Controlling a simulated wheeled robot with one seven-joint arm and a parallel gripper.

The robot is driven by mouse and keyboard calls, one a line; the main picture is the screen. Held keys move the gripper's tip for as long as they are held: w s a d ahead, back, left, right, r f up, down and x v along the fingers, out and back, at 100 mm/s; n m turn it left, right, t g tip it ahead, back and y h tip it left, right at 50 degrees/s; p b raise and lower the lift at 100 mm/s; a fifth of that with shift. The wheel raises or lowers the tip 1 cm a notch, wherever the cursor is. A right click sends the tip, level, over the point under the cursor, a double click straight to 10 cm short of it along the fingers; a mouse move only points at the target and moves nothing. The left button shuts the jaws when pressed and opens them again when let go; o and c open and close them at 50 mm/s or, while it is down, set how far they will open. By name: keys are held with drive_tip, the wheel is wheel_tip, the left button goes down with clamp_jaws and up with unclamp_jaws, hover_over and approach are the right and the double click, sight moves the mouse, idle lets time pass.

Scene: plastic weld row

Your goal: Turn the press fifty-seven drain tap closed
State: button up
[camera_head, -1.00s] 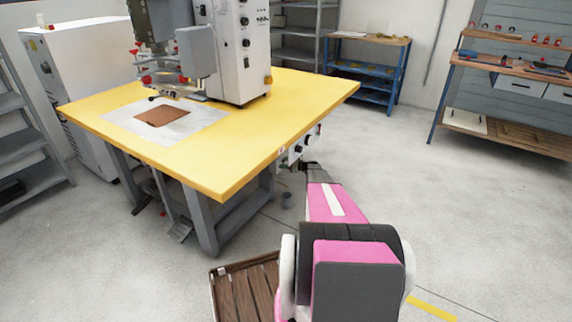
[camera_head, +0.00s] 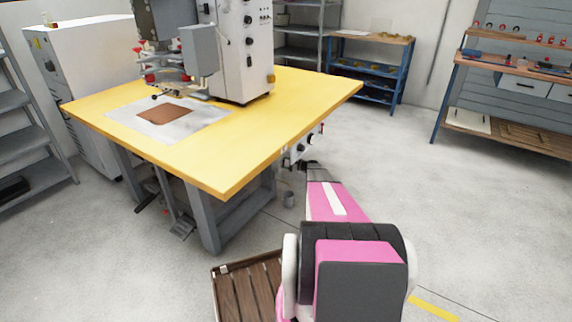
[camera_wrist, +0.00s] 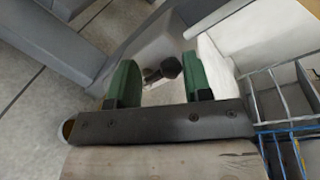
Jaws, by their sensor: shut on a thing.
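The drain tap (camera_wrist: 170,68) shows in the wrist view as a small dark knob or lever between my fingertips, in front of a pale grey housing. My gripper (camera_wrist: 160,84) has green fingers, one on each side of it, and is shut on the tap. The fingers hide part of the tap, and its exact angle is hard to tell. In the head view my gripper (camera_head: 310,167) is small and dark, just beyond my pink arm, below the right edge of the yellow press table (camera_head: 225,178). The tap itself cannot be made out there.
The press (camera_head: 241,50) stands on the table. A control panel (camera_head: 304,146) hangs under the table's right edge, close to my gripper. A wooden pallet (camera_head: 230,290) lies left of my arm. Floor to the right is open.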

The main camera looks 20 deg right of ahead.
drive_tip(key=shift+w+d+f, duration=0.1)
drive_tip(key=shift+d+f, duration=0.15)
drive_tip(key=shift+f, duration=0.1)
drive_tip(key=o, duration=0.9)
drive_tip(key=shift+o, duration=0.2)
drive_tip(key=shift+r, duration=0.15)
drive_tip(key=shift+s+d, duration=0.15)
drive_tip(key=shift+s, duration=0.15)
drive_tip(key=v, duration=1)
drive_tip(key=shift+s+d, duration=0.1)
drive_tip(key=shift+d, duration=0.05)
